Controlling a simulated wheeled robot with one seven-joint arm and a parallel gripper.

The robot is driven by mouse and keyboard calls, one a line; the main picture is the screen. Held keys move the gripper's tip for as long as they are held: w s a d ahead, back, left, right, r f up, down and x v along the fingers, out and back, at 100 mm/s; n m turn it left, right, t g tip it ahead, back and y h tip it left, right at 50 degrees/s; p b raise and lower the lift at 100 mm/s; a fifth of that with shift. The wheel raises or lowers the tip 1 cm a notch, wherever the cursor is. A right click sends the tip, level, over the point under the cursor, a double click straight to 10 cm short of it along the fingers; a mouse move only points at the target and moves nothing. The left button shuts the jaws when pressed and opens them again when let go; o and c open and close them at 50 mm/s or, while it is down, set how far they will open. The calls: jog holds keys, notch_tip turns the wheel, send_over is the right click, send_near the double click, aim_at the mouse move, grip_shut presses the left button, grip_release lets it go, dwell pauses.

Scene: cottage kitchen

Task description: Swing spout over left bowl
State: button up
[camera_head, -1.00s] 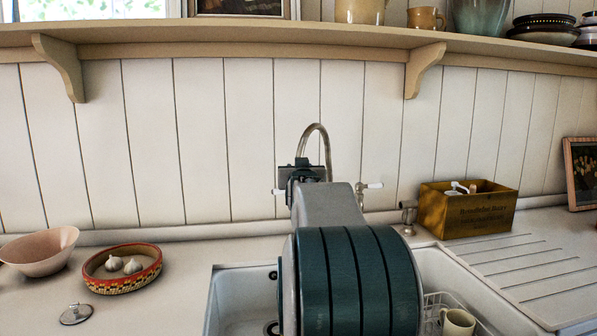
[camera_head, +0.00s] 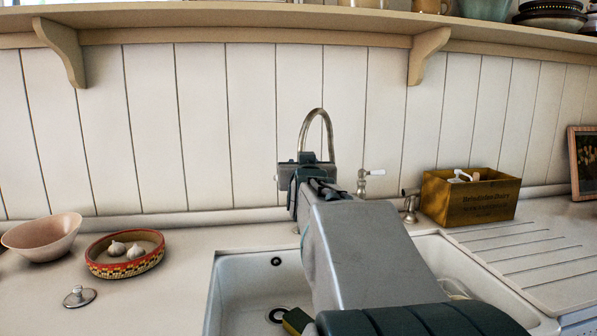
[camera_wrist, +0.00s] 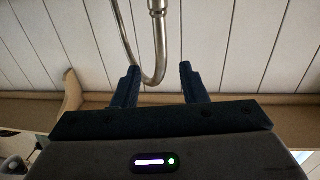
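The faucet spout (camera_head: 318,122) is a curved metal tube rising behind the sink, its arch above my gripper. In the wrist view the spout (camera_wrist: 154,40) passes between the fingers of my gripper (camera_wrist: 157,75). The left bowl (camera_head: 240,290) of the white sink, with a dark drain, lies below and left of my arm. My arm hides the sink's middle.
A white-handled tap (camera_head: 372,172) stands right of the spout. A yellow box (camera_head: 470,200) sits behind the ridged drainboard (camera_head: 530,250). On the left counter are a pink bowl (camera_head: 40,238), a patterned dish (camera_head: 125,268) with garlic and a metal lid (camera_head: 79,297). A shelf (camera_head: 230,30) runs above.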

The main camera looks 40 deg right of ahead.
jog(key=shift+v, duration=1.1)
jog(key=s+a+f+n+g+y+p, duration=0.2)
jog(key=a+f+g+y+p, duration=0.15)
jog(key=a+f, duration=0.4)
jog(key=s+a+f+n+g+y+p, duration=0.25)
jog(key=a+f+y+p, duration=0.2)
jog(key=a, duration=0.65)
jog(key=s+a+f+n+g+y+p, duration=0.1)
jog(key=s+a+f+g, duration=0.2)
jog(key=s, duration=0.4)
jog(key=s+a+f+n+g+p, duration=0.1)
jog(key=s+a+f+g+p, duration=0.1)
jog(key=s, duration=0.5)
jog(key=a+f+g, duration=0.1)
jog(key=a+f, duration=0.1)
jog(key=a, duration=0.1)
jog(key=shift+s+a+f+y+p, duration=0.2)
jog(key=shift+s+a+y+p, duration=0.1)
jog(key=shift+y, duration=0.1)
jog(key=shift+w+d, duration=0.1)
